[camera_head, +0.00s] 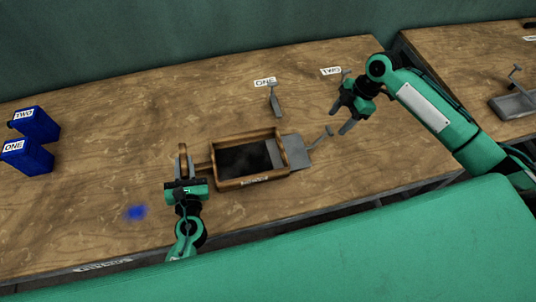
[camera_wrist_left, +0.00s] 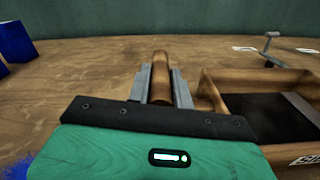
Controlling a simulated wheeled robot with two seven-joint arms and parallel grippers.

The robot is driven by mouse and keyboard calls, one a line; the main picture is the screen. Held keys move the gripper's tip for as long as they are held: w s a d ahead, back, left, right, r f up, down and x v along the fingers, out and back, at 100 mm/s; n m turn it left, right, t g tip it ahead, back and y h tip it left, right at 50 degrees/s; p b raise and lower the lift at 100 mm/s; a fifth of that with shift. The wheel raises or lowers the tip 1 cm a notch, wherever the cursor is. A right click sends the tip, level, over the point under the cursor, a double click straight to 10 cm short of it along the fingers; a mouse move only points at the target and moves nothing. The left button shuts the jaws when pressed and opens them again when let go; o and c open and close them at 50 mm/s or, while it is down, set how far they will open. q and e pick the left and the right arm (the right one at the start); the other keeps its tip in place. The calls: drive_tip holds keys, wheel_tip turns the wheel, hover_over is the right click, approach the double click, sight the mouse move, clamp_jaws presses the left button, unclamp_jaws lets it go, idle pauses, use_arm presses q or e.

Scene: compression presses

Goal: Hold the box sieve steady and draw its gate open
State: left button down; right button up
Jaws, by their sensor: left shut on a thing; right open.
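The box sieve (camera_head: 231,183) is a wooden-rimmed tray with a dark inside, lying on the wooden table. It also shows in the left wrist view (camera_wrist_left: 218,82). Its grey gate (camera_head: 294,152) sticks out on the right side, with a small upright handle (camera_head: 328,131) at its outer end. My left gripper (camera_head: 183,163) is shut on the sieve's wooden handle (camera_wrist_left: 161,77) at the left. My right gripper (camera_head: 347,116) is open and empty, above and to the right of the gate's handle, apart from it.
Two blue blocks (camera_head: 38,125) labelled ONE and TWO stand at the far left. A grey handled piece (camera_head: 275,101) stands behind the sieve by a ONE label; a TWO label (camera_head: 330,72) lies farther right. A blue patch (camera_head: 136,212) marks the table front left. Another table stands right.

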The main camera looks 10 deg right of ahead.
drive_tip(key=shift+v, duration=2.1)
use_arm(q)
drive_tip(key=c, duration=1.2)
unclamp_jaws()
drive_tip(key=shift+o, duration=0.2)
